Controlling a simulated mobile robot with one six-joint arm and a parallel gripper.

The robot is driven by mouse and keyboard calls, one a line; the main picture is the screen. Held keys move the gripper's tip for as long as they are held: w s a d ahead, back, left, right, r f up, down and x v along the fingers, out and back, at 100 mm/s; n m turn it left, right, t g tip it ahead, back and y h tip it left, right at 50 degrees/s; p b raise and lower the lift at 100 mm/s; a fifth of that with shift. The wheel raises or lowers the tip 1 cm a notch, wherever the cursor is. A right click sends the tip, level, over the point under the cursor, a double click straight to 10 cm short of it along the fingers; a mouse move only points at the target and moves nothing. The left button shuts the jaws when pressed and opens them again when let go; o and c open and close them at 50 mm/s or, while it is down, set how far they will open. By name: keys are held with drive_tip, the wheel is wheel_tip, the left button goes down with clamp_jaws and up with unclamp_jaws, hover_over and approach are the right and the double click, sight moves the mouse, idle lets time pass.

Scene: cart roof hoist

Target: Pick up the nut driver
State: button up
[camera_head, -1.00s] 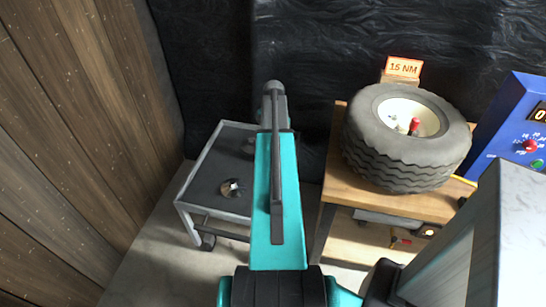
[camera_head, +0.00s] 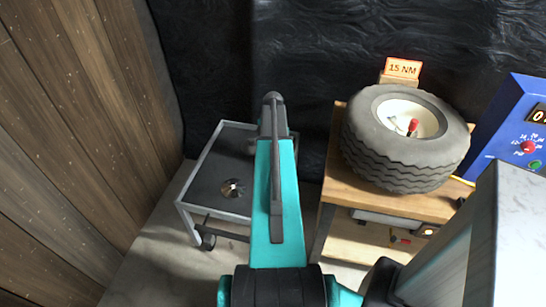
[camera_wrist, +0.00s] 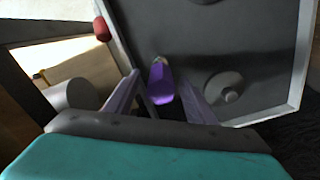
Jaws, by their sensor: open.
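A purple-handled tool (camera_wrist: 161,88), which looks like the nut driver, shows in the wrist view over the dark grey cart tray (camera_wrist: 225,35). Its paler tip points away from me. My gripper (camera_wrist: 160,84) is open, with one finger on each side of the purple handle. I see no clear contact between fingers and handle, and the height gap cannot be told. In the head view my arm hides the gripper and the tool; the cart (camera_head: 208,170) stands behind and left of the arm.
A round grey dish (camera_wrist: 223,88) lies on the tray right of the gripper. A shiny dish (camera_head: 232,188) shows on the tray. Right of the cart, a wooden bench (camera_head: 335,190) bears a tyre (camera_head: 400,160). A blue box (camera_head: 510,125) stands at far right. A wooden wall (camera_head: 70,130) is left.

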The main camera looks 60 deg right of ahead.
drive_tip(key=shift+f, duration=1.3)
drive_tip(key=shift+c, duration=0.4)
clamp_jaws()
